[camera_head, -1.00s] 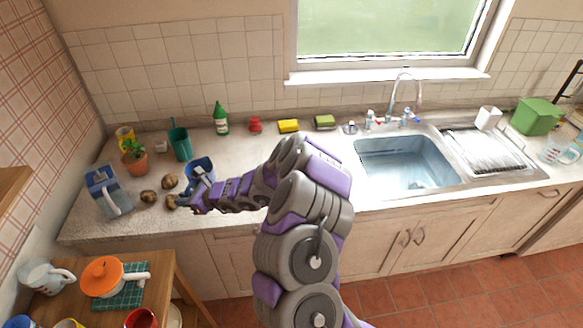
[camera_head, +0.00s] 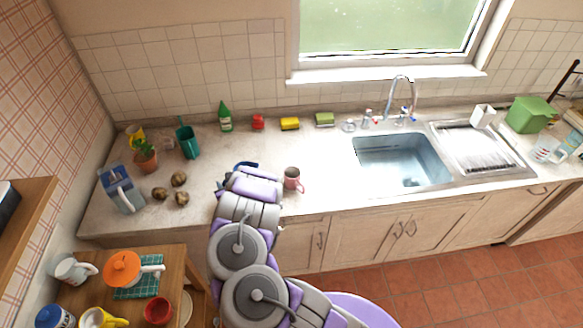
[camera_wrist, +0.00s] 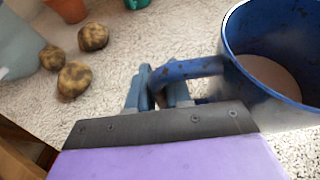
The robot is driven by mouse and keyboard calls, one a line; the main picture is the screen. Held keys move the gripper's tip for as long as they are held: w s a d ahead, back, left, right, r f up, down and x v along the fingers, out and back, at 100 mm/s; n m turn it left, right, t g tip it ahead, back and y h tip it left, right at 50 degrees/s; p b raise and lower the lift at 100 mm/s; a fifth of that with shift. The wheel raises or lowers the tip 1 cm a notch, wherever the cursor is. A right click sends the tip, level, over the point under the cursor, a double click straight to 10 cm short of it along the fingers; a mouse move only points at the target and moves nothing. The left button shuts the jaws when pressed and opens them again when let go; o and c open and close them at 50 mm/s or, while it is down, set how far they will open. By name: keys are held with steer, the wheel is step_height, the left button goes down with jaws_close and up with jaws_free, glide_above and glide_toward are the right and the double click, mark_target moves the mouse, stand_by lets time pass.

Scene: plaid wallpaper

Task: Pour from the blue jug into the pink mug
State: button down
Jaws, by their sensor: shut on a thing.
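The blue jug (camera_wrist: 238,82) is at the right in the wrist view, with its open top showing and something pinkish-brown inside. My gripper (camera_wrist: 160,88) is shut on its handle. In the head view only a bit of the jug's blue rim (camera_head: 245,164) shows past my arm, which hides the rest and my fingers. The pink mug (camera_head: 292,180) stands upright on the counter near its front edge, just right of the jug and apart from it.
Several potatoes (camera_head: 179,179) lie left of my arm, near a blue-and-white carton (camera_head: 122,191), a potted plant (camera_head: 145,156) and a teal container (camera_head: 188,142). The sink (camera_head: 402,162) is to the right. The counter behind the mug is clear.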

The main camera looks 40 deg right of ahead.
steer(key=s+d+h, duration=0.1)
steer(key=d+m+p, duration=0.1)
steer(key=d, duration=0.1)
steer(key=s+d+m+h+p, duration=0.1)
steer(key=d, duration=0.1)
steer(key=shift+s+d+f+h, duration=0.2)
steer(key=shift+s+d+h, duration=0.05)
steer(key=shift+s+h, duration=0.1)
